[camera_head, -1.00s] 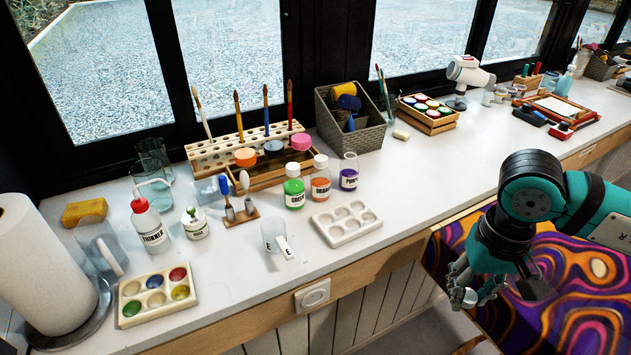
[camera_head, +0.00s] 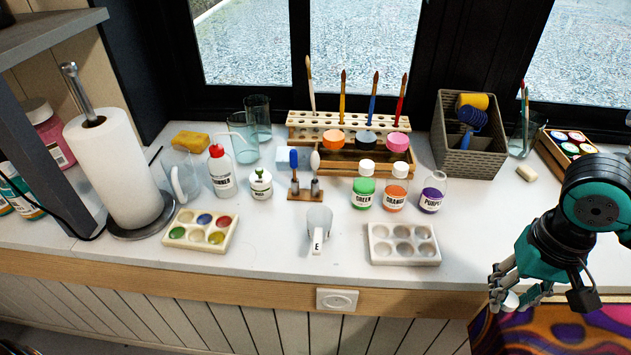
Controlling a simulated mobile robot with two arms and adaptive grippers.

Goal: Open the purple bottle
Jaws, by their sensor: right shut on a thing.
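The purple bottle (camera_head: 431,197) stands upright on the white counter, at the right end of a row with the green bottle (camera_head: 363,190) and the orange bottle (camera_head: 396,193). Its top looks clear and uncapped, while the other two have white caps. My right gripper (camera_head: 508,298) is in front of the counter's edge, to the right of and nearer than the purple bottle. It is shut on a small round white thing, which looks like a bottle cap (camera_head: 511,301). My left gripper is not in view.
A white empty palette (camera_head: 404,258) and a measuring cup (camera_head: 319,229) stand near the front edge. A brush rack (camera_head: 300,120) and a grey basket (camera_head: 441,150) are behind the bottles.

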